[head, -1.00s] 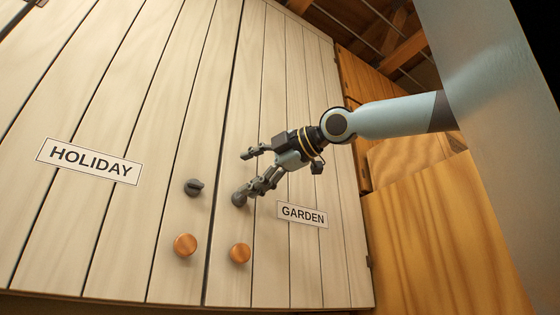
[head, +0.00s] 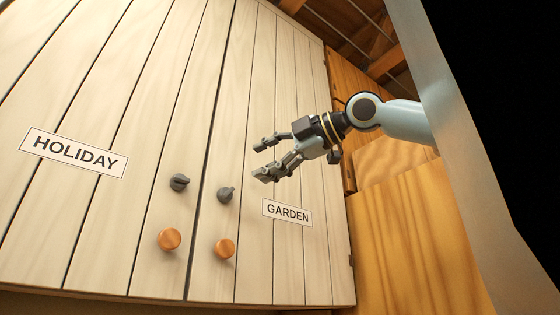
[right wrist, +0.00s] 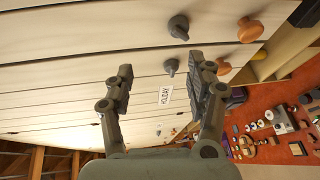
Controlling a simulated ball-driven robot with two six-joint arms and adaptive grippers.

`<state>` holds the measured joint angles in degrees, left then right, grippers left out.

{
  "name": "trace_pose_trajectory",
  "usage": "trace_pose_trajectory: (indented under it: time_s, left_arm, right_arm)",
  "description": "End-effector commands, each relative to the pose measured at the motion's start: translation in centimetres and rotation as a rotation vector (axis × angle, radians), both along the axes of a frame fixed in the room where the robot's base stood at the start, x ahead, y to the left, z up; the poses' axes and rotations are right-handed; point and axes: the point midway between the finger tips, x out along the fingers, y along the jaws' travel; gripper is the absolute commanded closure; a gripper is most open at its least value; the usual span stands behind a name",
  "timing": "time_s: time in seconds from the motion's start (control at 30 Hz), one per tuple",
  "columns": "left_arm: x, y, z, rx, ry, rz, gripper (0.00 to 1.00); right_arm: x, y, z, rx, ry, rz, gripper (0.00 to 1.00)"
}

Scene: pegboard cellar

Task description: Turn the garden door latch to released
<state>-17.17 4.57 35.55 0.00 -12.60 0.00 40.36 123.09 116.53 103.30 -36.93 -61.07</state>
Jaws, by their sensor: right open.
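The garden door latch (head: 225,194) is a small dark grey turning knob on the pale plank door, left of the GARDEN label (head: 287,213). In the right wrist view the garden latch (right wrist: 179,27) shows beyond the open fingers (right wrist: 160,85), nearer the right one. My left gripper is out of view.
A matching grey latch (head: 179,182) and an orange knob (head: 169,240) are on the HOLIDAY door (head: 110,215). Another orange knob (head: 225,249) is below the garden latch. A wooden panel (head: 410,235) stands at the right. Several small items lie on an orange surface (right wrist: 275,110).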

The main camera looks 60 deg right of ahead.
Motion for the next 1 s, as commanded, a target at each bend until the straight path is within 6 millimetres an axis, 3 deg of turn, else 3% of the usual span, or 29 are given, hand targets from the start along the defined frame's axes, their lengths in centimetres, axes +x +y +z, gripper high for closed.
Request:
trace_pose_trajectory:
  time_s: [0.4,1.0]
  left_arm:
    - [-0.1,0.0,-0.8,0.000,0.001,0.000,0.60]
    - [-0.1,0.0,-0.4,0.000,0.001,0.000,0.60]
  right_arm:
    - [-3.0,-0.2,0.0,0.000,-0.002,0.001,0.44]
    - [-3.2,-0.2,0.0,-0.002,0.000,0.001,0.44]
